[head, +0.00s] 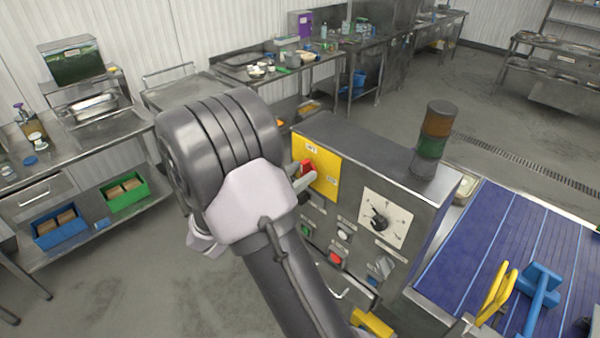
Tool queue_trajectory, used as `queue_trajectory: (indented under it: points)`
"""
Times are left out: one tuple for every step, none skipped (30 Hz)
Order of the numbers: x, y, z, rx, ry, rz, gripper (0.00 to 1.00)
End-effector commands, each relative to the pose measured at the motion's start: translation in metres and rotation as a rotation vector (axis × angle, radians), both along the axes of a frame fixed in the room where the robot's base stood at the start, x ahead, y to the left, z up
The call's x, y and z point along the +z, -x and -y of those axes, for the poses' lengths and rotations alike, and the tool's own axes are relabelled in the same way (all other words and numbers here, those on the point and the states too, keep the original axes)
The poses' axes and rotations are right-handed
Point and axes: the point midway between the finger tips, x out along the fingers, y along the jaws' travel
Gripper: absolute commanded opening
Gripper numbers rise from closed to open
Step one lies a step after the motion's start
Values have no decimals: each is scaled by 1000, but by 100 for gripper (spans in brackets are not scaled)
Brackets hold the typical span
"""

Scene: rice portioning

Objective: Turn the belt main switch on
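The belt main switch (308,168) is a red handle on a yellow plate (326,172) at the upper left of the grey control box's front. My gripper (303,183) is mostly hidden behind my arm's large dark joint. Only a pale finger part shows, right at the red handle's lower left. I cannot tell whether it touches the handle, or whether the fingers are open or shut. The handle's exact angle is partly hidden too.
The control box (430,212) also carries a dial (384,219), a red button (336,258), a green button (306,230) and an orange-green signal light (435,138). A blue belt (490,240) lies to the right. Steel tables (100,118) stand at left; the floor between is clear.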

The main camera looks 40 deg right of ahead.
Motion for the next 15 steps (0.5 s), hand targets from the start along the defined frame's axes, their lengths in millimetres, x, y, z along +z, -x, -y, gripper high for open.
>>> queue_trajectory:
  points:
    - [0,0,3,0,0,0,36]
    - [0,0,4,0,0,-1,36]
    - [0,-1,5,1,0,-1,36]
    - [0,-1,5,1,0,-1,36]
    - [0,-1,6,1,0,-1,36]
    - [0,-1,6,1,0,0,36]
    - [0,-1,5,1,0,0,36]
    - [0,-1,5,1,0,0,36]
    - [0,-1,5,1,0,0,36]
    - [0,-1,5,1,0,0,32]
    - [0,-1,5,1,0,0,27]
    - [0,-1,5,1,0,0,19]
    - [0,-1,5,1,0,0,13]
    - [0,-1,5,1,0,0,7]
    - [0,-1,5,1,0,0,0]
